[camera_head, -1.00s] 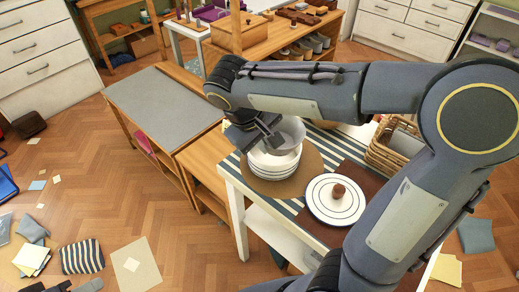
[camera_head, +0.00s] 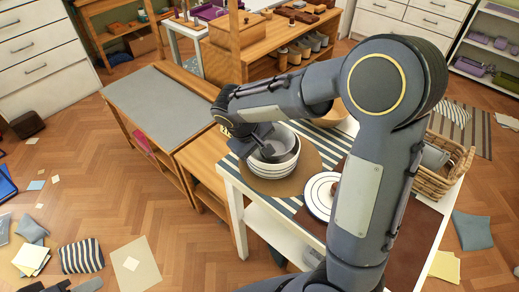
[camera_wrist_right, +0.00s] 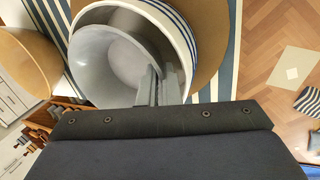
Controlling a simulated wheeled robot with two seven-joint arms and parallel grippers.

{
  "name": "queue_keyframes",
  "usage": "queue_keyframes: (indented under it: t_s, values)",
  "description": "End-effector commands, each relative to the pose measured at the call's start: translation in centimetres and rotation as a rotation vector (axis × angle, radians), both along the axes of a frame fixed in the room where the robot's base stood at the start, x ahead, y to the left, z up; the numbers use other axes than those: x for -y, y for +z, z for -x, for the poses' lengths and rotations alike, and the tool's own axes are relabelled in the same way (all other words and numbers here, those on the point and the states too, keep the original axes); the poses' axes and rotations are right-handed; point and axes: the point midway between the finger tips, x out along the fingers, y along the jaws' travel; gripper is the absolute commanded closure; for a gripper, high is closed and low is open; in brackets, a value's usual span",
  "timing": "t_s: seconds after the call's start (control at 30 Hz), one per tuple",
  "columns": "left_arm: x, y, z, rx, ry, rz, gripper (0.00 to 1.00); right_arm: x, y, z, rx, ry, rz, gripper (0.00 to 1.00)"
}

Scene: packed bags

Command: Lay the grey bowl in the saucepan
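The grey bowl (camera_head: 287,143) sits tilted in the mouth of a white vessel with blue bands (camera_head: 271,168), which I take to be the saucepan; no handle shows. In the right wrist view the grey bowl (camera_wrist_right: 100,65) lies inside the white vessel's rim (camera_wrist_right: 185,35). My right gripper (camera_head: 264,145) reaches down to the bowl's near-left side. In the right wrist view its fingers (camera_wrist_right: 160,85) straddle the bowl's rim and appear closed on it. Whether the bowl touches the vessel's bottom is hidden. My left gripper is not in view.
The vessel stands on a round brown mat (camera_head: 308,158) on a striped cloth. A banded plate (camera_head: 318,195) is partly behind my right arm. A wooden bowl (camera_head: 333,114) and a wicker basket (camera_head: 437,183) are also on the table. A grey-topped bench (camera_head: 165,105) stands left.

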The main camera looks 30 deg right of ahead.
Motion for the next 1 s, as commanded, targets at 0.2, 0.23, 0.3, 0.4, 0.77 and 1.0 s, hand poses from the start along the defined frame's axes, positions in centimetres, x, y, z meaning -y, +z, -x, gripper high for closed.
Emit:
queue_keyframes:
  t_s: [0.2, 0.23, 0.3, 0.4, 0.77, 1.0]
  values:
    - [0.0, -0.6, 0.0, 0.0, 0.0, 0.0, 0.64, 0.0, -0.6, 0.0, 0.001, 0.0, 0.0, 1.0]
    - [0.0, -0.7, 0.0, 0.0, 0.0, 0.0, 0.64, 0.0, -0.7, 0.0, 0.001, 0.0, 0.0, 1.0]
    - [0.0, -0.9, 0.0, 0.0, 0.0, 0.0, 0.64, 0.0, -0.9, 0.0, 0.001, 0.0, 0.0, 1.0]
    - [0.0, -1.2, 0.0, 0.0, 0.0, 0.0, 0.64, 0.0, -1.3, 0.0, 0.001, 0.0, 0.0, 1.0]
    - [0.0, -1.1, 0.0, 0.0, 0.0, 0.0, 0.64, -0.1, -1.2, 0.1, -0.002, 0.001, -0.001, 0.87]
    - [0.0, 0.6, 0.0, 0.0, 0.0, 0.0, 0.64, -0.1, 0.6, 0.0, 0.0, 0.0, -0.001, 0.87]
